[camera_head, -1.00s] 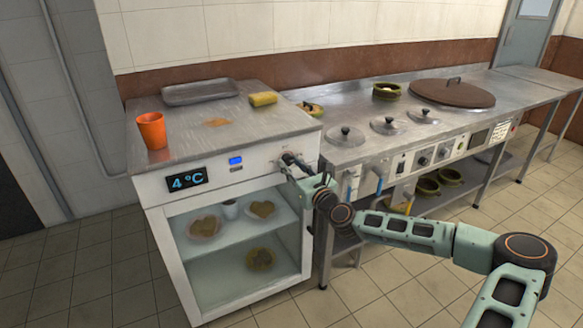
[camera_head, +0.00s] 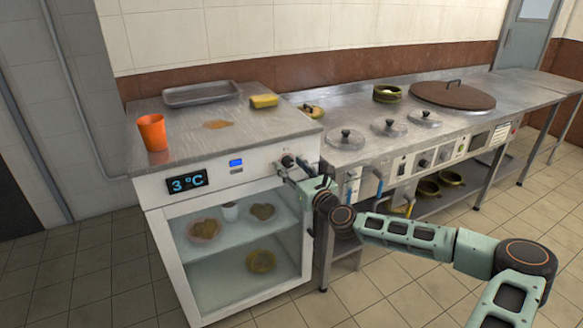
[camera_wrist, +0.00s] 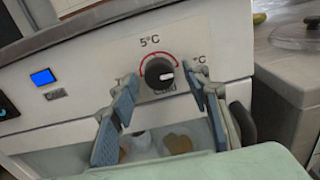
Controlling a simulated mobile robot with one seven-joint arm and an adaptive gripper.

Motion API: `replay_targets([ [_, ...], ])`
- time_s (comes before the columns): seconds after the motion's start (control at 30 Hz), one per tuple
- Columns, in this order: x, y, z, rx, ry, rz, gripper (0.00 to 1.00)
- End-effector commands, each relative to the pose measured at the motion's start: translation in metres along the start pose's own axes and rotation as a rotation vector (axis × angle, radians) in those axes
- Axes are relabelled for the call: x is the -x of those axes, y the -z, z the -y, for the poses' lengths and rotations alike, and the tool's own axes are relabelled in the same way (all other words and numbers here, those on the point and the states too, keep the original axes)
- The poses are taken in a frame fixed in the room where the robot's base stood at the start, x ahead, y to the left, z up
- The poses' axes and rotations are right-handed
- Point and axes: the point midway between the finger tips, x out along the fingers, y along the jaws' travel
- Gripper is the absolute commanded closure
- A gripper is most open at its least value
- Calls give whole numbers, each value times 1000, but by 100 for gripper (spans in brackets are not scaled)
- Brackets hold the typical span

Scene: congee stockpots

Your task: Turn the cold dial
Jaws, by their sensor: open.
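The cold dial (camera_wrist: 158,74) is a dark round knob with a white mark, on the white front panel of the fridge cabinet. A red arc and the label 5°C are above it. The white mark points to the right. The dial (camera_head: 287,161) also shows in the head view. The blue display (camera_head: 187,181) reads 3 °C. My gripper (camera_wrist: 161,80) is open, with one finger on each side of the dial in the picture and gaps between. In the head view my gripper (camera_head: 288,174) is just in front of and below the dial.
An orange cup (camera_head: 152,132), a metal tray (camera_head: 202,93) and a yellow sponge (camera_head: 264,101) are on the cabinet top. Food and a cup are behind the glass door (camera_head: 225,275). A steel counter (camera_head: 350,155) with lidded pots stands to the right.

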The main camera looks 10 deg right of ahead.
Motion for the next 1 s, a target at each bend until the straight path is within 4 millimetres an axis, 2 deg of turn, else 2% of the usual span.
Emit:
replay_targets([
  [0.13,3,0,0,0,0,-1,57],
  [0.27,15,1,1,-1,1,-1,57],
  [0.7,94,0,0,-2,1,0,57],
  [1.0,119,0,0,-1,1,0,57],
])
